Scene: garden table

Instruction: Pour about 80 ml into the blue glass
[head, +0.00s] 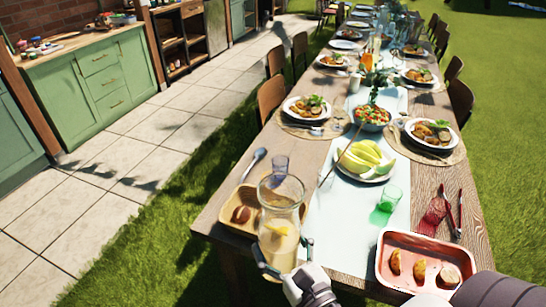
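A glass jug (281,196) with pale yellow liquid in its lower part is at the near edge of the table, looking roughly upright. My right gripper (284,262) has its fingers on both sides of the jug's lower body and is shut on it. A small bluish glass (280,164) stands on the table just behind the jug's rim in the picture; its lower part is partly covered by the jug. I cannot make out any liquid in it. My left gripper is not in view.
A wooden tray (228,222) with a brown roll lies left of the jug. A green glass (390,197), a plate of melon slices (344,169) and a red tray (383,263) with food pieces are to the right. The pale runner (335,225) is bare between jug and green glass.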

